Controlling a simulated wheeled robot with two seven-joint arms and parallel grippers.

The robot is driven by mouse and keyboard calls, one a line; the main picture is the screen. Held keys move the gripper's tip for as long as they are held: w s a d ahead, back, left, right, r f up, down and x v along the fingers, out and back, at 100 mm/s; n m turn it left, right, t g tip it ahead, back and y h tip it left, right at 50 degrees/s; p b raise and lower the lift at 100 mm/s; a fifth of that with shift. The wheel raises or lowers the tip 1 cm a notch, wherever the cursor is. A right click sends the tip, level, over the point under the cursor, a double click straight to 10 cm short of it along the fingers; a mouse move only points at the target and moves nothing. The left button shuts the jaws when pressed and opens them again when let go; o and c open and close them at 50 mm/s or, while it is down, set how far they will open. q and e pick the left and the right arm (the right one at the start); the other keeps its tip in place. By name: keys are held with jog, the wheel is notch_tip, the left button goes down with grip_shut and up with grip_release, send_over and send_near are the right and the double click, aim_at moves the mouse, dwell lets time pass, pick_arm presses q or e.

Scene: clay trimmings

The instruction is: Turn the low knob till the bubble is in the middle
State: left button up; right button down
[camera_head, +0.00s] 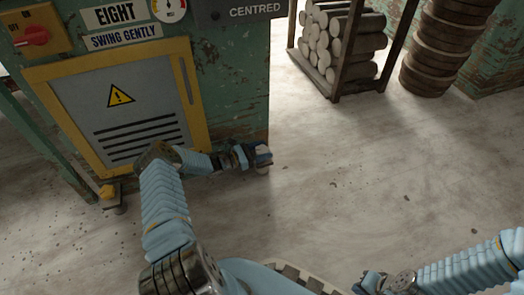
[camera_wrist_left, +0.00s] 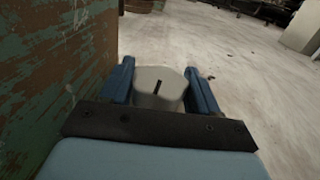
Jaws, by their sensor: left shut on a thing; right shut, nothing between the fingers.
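A pale grey knob (camera_wrist_left: 158,86) with a black mark on its face sits between the two blue fingers of my left gripper (camera_wrist_left: 160,88) in the left wrist view. My right gripper (camera_head: 366,284) is at the bottom edge of the head view, shut and empty, away from the cabinet. No bubble shows in either view.
The worn green cabinet (camera_head: 235,80) has a yellow-framed door (camera_head: 135,100), a red switch (camera_head: 33,36), a dial (camera_head: 172,9) and a CENTRED label (camera_head: 257,11). A rack of pale rolls (camera_head: 335,45) and stacked round discs (camera_head: 440,50) stand behind. The floor (camera_head: 370,160) right of the cabinet is clear.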

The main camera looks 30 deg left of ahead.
pick_arm(q)
jog(key=o, duration=0.7)
jog(key=p+v, duration=0.1)
jog(key=v, duration=1.3)
jog(key=shift+p, duration=0.35)
